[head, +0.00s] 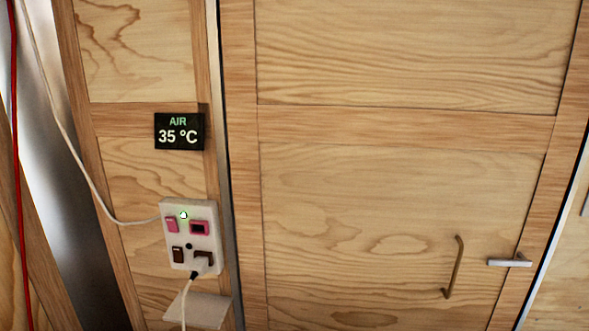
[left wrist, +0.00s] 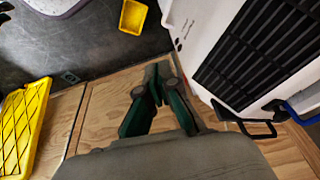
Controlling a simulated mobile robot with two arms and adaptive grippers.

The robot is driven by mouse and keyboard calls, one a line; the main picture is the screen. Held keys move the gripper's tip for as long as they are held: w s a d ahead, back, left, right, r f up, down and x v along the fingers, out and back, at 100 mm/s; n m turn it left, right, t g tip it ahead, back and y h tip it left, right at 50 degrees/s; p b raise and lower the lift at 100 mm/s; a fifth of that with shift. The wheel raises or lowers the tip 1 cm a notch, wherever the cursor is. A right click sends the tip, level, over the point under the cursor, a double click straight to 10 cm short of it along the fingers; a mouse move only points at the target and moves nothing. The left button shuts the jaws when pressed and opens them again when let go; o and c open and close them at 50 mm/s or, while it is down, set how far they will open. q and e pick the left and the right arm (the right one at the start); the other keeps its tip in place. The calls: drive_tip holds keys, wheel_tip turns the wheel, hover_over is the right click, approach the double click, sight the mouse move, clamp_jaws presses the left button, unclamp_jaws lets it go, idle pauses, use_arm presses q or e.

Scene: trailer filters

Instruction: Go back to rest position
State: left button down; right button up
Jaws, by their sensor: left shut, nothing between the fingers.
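My left gripper (left wrist: 158,72) shows in the left wrist view, with green and grey fingers. Its fingertips meet, so it is shut, with nothing between them. It is in front of a wooden panel surface and apart from the objects around it. Neither gripper shows in the head view. My right gripper is in neither view.
A display (head: 179,131) reads AIR 35 °C above a socket panel (head: 190,240). The left wrist view shows a white unit with a black grille (left wrist: 255,50), a yellow slatted panel (left wrist: 22,130) and a small yellow container (left wrist: 133,17).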

use_arm(q)
wheel_tip(320, 180, down, 24)
drive_tip(key=s+g, duration=0.1)
drive_tip(key=s, duration=0.1)
drive_tip(key=s+a+f+g+p, duration=0.1)
drive_tip(key=s+a+f, duration=0.2)
drive_tip(key=s+f, duration=1.1)
drive_tip(key=shift+s+f+p, duration=0.3)
drive_tip(key=shift+s+f, duration=0.1)
drive_tip(key=shift+s, duration=0.8)
